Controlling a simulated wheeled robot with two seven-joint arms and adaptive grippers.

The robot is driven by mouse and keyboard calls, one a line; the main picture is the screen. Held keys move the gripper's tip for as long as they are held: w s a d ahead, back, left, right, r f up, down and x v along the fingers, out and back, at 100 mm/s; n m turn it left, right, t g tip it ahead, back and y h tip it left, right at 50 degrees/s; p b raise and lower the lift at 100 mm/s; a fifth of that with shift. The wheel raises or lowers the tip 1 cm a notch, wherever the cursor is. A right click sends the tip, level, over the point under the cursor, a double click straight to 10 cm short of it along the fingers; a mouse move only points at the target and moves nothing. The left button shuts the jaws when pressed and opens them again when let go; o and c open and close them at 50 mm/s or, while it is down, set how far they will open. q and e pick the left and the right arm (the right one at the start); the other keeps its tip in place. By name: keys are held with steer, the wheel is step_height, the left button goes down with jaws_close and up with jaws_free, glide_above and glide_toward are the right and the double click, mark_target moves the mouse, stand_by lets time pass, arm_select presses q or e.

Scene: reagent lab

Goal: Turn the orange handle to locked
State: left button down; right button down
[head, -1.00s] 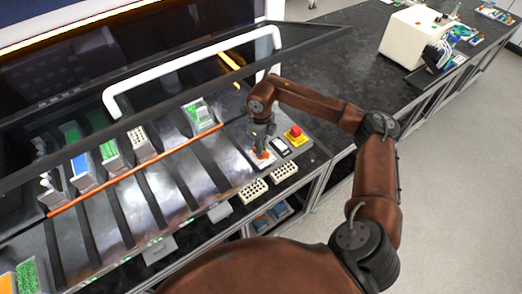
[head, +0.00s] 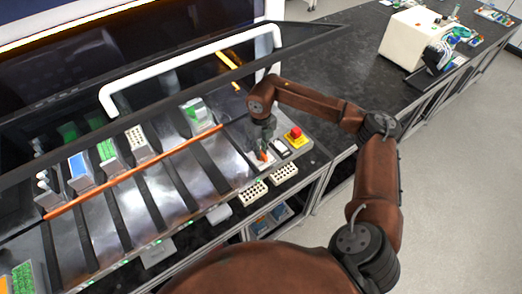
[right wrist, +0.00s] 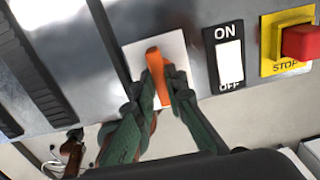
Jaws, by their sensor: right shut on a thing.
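The orange handle (right wrist: 154,62) sits on a white square plate (right wrist: 134,58) on the metal panel. In the right wrist view it stands nearly upright, its upper end tilted slightly left. My right gripper (right wrist: 159,88) is shut on the handle, with one finger on each side of it; the fingers hide part of its lower half. In the head view my right gripper (head: 264,150) reaches down onto the handle, which shows only as a small orange patch. No locked marking is readable. My left gripper is not in view.
Right of the handle are an ON/OFF switch (right wrist: 229,58) and a red stop button (right wrist: 301,43) on a yellow base. Two white racks (head: 253,193) sit in front of the panel. An orange bar (head: 135,172) crosses the metal lanes at the left.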

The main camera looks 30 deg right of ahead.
steer(key=c, duration=2)
jaws_free()
steer(key=shift+o, duration=0.2)
step_height(320, 180, up, 12)
